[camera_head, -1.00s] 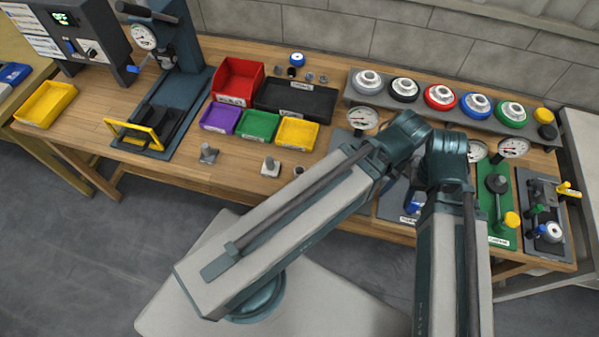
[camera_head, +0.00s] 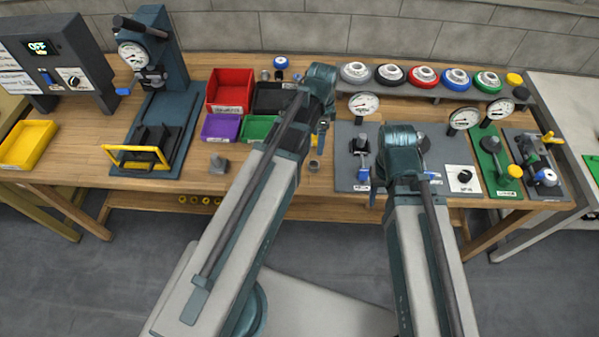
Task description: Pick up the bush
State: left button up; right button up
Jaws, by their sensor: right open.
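A small grey hollow cylinder (camera_head: 314,166), which looks like the bush, stands on the wooden bench just right of my left arm. A blue and dark part at the end of my left arm (camera_head: 322,130) shows just behind it, apart from it as far as I can tell; its jaws cannot be made out. My right gripper (camera_head: 376,192) is open and mostly hidden behind my right arm, at the grey fixture plate. I see nothing held in it. A grey block-like part (camera_head: 218,163) stands on the bench to the left.
Red (camera_head: 231,88), purple (camera_head: 221,128) and green (camera_head: 258,128) bins stand behind my left arm. A press (camera_head: 160,80) is at the left. Gauges and fixtures on a grey plate (camera_head: 345,180) fill the right. Coloured round parts line the back rack (camera_head: 440,92).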

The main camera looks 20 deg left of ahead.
pick_arm(q)
jog(key=b, duration=0.9)
send_over(314, 162)
jog(key=s, duration=0.2)
jog(key=f, duration=0.6)
jog(key=d+f, duration=0.1)
jog(key=f, duration=0.1)
jog(key=shift+f, duration=0.4)
jog(key=f+b, duration=0.5)
jog(key=shift+w+a+f, duration=0.15)
jog(key=shift+w+a, duration=0.15)
jog(key=shift+a, duration=0.05)
grip_shut()
